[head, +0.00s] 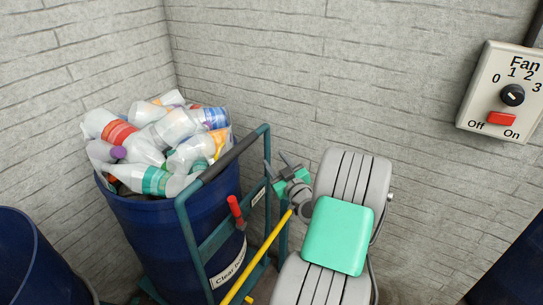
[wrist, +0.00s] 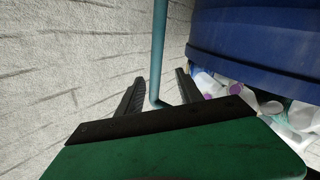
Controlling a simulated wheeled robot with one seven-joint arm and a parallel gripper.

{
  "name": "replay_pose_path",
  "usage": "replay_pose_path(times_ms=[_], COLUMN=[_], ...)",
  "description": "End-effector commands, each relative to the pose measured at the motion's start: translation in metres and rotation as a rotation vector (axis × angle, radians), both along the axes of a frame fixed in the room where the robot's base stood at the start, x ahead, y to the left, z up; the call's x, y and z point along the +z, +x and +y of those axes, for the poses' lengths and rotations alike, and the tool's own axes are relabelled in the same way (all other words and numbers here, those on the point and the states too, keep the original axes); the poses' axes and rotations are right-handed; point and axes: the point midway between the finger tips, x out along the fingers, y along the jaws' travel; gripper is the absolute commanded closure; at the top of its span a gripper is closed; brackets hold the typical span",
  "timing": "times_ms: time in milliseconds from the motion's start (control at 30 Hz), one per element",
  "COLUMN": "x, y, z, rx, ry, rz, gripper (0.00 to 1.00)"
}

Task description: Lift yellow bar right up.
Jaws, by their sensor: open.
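The yellow bar (head: 262,252) shows in the head view as a slanted rod. It runs from the lower edge up to the right, where its upper end meets the outline of my arm; I cannot tell whether they touch. Its lower end is near the bottom of the picture. My gripper (head: 277,162) is open, above the bar's upper end and beside the teal cart frame (head: 190,228). In the wrist view my gripper (wrist: 160,76) is open, with a teal post of the frame (wrist: 158,45) appearing between its fingers. The yellow bar does not show in the wrist view.
A blue bin (head: 150,225) heaped with plastic bottles (head: 160,140) stands in the cart frame. A red grip (head: 235,208) is close left of the bar. Another blue bin (head: 35,265) is lower left. A fan switch (head: 503,92) is on the right wall.

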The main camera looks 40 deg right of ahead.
Motion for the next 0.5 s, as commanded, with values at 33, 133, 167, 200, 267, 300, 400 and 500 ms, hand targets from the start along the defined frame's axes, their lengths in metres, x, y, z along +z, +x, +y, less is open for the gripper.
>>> replay_pose_path(times_ms=[33,133,167,200,267,300,400,500], x=[0.002,0.001,0.0,0.0,0.0,0.0,0.0,0.0], y=[0.009,0.02,0.022,0.023,0.024,0.024,0.024,0.024], z=[-0.001,-0.004,-0.005,-0.005,-0.006,-0.006,-0.006,-0.006], rx=[0.004,0.003,0.003,0.003,0.002,0.002,0.002,0.003], ry=[0.001,0.002,0.001,0.0,0.0,0.0,0.0,0.0], rz=[0.002,0.002,0.002,0.001,0.001,0.001,0.001,0.001], gripper=[0.57,0.57,0.57,0.57,0.57,0.57,0.57,0.63])
